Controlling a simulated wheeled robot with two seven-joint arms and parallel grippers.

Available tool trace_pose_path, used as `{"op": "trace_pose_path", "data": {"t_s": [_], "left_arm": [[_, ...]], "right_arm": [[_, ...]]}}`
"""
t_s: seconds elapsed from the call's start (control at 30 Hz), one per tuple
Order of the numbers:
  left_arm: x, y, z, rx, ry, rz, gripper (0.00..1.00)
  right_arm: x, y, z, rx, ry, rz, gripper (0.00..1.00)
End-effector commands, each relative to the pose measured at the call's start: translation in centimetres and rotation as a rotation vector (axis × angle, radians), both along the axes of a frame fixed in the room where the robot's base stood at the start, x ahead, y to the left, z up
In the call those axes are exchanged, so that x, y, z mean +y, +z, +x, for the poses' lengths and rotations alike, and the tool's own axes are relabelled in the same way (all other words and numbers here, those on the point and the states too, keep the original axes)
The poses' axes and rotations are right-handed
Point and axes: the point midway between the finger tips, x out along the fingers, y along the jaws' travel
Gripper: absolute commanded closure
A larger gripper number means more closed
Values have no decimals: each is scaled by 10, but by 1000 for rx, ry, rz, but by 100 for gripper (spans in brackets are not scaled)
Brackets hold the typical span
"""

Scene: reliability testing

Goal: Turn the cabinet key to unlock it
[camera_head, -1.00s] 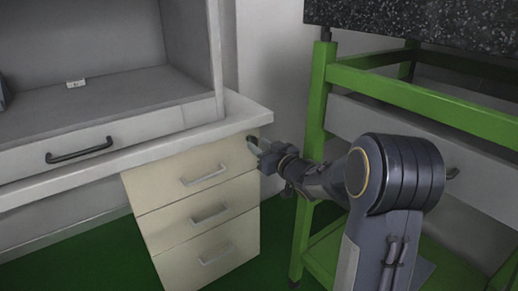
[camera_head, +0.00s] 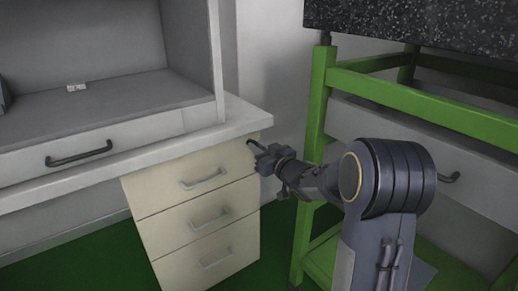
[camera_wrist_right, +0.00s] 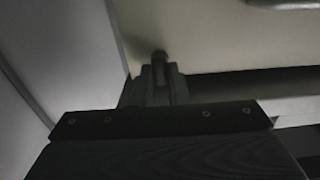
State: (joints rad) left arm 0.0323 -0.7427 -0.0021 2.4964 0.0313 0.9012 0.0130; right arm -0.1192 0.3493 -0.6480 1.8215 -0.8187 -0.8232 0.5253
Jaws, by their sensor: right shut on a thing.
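The beige drawer cabinet (camera_head: 195,215) stands under the white desk top and has several drawers with grey handles, all closed. My right gripper (camera_head: 258,147) is at the upper right corner of the top drawer's front, where the lock sits. It is shut on the key. In the right wrist view the key (camera_wrist_right: 160,58) shows as a small dark round-ended piece between the fingers, against the pale cabinet front. The lock itself is mostly hidden by the gripper. My left gripper is not in view.
The white desk (camera_head: 240,115) edge lies just above the gripper. A small white item (camera_head: 77,87) lies on the shelf.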

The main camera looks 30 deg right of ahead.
Motion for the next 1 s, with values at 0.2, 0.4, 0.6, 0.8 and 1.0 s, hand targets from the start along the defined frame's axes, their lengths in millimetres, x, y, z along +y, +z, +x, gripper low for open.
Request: {"op": "trace_pose_path", "data": {"t_s": [0.2,0.4,0.6,0.8,1.0], "left_arm": [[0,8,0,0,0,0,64],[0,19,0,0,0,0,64],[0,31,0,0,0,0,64],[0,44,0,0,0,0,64],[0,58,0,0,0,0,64]], "right_arm": [[-1,2,0,8,-1,91,100],[-2,2,-1,20,-3,246,100],[-3,2,0,36,-3,436,100],[-3,2,0,50,-3,626,100],[-4,1,0,65,-4,815,100]]}}
